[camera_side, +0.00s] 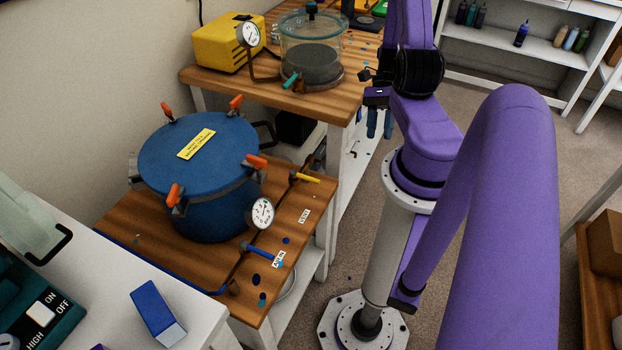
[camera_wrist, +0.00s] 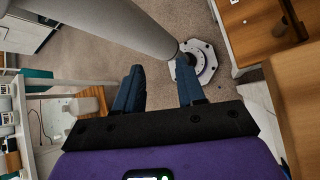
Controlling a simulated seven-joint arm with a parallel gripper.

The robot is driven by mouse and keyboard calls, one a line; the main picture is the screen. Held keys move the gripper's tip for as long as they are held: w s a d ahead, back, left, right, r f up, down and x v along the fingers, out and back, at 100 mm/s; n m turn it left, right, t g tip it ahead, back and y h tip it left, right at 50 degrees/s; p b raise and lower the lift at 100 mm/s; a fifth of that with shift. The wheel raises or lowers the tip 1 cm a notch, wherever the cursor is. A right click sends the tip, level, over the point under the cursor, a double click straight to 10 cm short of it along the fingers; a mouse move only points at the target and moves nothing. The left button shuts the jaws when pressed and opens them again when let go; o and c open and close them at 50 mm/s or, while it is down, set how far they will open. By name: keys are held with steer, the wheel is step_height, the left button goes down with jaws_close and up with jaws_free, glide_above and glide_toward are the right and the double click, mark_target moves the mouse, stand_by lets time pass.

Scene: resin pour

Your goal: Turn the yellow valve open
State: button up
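The yellow valve handle (camera_side: 307,178) is at the right rear of the blue pressure pot (camera_side: 202,160), on a low wooden table. Its handle points right, toward the table's edge, and a white label (camera_side: 304,216) lies in front of it. My gripper (camera_side: 380,124) is up and to the right of the valve, apart from it, with its blue fingers pointing down. In the wrist view my gripper's fingers (camera_wrist: 159,92) stand apart with nothing between them, over the floor. The yellow valve cannot be made out in the wrist view.
A blue-handled valve (camera_side: 260,251) and a gauge (camera_side: 261,213) are in front of the yellow valve. Orange-handled clamps (camera_side: 256,162) ring the pot lid. A higher wooden bench (camera_side: 345,104) behind holds a glass chamber (camera_side: 311,50) and a yellow pump (camera_side: 224,44).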

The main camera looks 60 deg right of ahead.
steer(key=s+a+f+m+t+y, duration=0.1)
steer(key=s+f+m+t+y, duration=0.1)
steer(key=s+f+m+t, duration=0.3)
steer(key=m+t+h, duration=0.6)
steer(key=m+t, duration=0.6)
steer(key=m, duration=0.6)
glide_toward(311, 178)
steer(key=x, duration=1)
steer(key=shift+f, duration=0.3)
jaws_close()
